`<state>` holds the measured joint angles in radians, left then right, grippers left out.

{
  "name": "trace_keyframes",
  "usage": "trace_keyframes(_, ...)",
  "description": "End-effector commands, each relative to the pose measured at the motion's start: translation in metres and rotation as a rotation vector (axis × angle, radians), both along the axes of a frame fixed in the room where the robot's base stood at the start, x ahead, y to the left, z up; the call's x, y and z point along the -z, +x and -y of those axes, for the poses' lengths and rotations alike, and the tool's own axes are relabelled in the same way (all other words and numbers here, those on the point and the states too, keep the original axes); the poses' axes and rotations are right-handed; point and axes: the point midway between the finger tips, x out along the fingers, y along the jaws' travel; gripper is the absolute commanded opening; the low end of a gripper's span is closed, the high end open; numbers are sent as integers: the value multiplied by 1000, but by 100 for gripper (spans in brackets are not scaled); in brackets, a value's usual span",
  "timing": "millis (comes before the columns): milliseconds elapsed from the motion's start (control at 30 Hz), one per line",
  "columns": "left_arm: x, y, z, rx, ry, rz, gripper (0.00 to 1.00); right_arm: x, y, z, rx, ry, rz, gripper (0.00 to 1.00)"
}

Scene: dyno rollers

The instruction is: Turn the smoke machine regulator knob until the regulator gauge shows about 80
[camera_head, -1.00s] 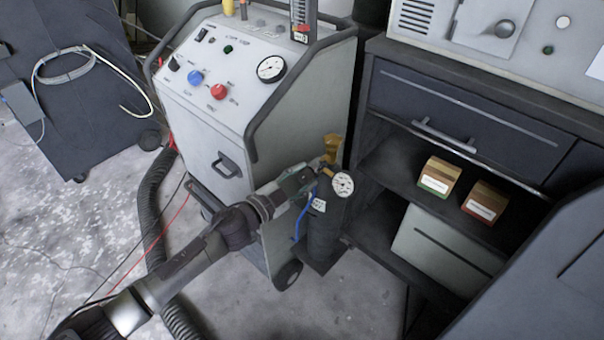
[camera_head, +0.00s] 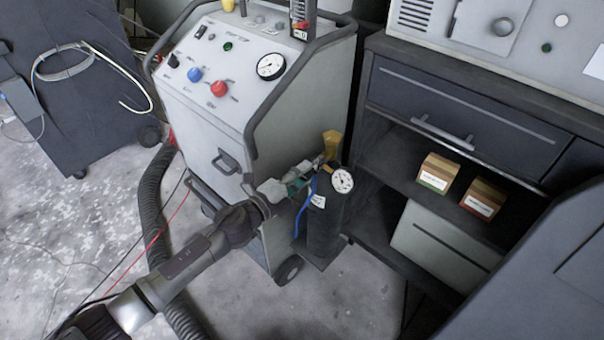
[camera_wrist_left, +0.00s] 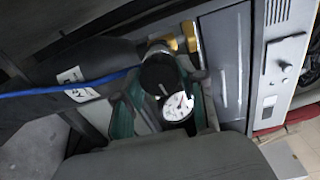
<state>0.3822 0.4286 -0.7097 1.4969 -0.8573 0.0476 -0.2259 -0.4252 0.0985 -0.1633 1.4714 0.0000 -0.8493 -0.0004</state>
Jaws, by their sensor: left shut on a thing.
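The dark gas bottle (camera_head: 325,222) stands on the rear shelf of the white machine and carries the round white regulator gauge (camera_head: 342,181). The gauge also shows in the left wrist view (camera_wrist_left: 178,107); its numbers are too small to read. My left gripper (camera_head: 314,168) is at the regulator, just left of the gauge. In the left wrist view, the dark round regulator knob (camera_wrist_left: 160,74) sits between its teal-sided fingers, and the gripper is shut on it. The knob is hidden in the head view. My right gripper is out of view.
The white smoke machine (camera_head: 205,130) has a panel with blue and red knobs and another gauge (camera_head: 271,66). A blue hose (camera_head: 302,215) hangs beside the bottle. A dark cabinet (camera_head: 455,115) with small boxes (camera_head: 438,173) stands close on the right.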

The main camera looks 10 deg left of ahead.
Motion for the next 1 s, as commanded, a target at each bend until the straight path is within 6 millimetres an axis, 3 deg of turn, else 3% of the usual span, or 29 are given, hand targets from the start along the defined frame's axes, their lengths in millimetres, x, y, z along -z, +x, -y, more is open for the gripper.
trace_keyframes(633,2,2,-2,-7,497,368,6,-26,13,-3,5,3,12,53)
trace_keyframes(1000,4,2,-3,-6,779,574,6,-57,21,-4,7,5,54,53)
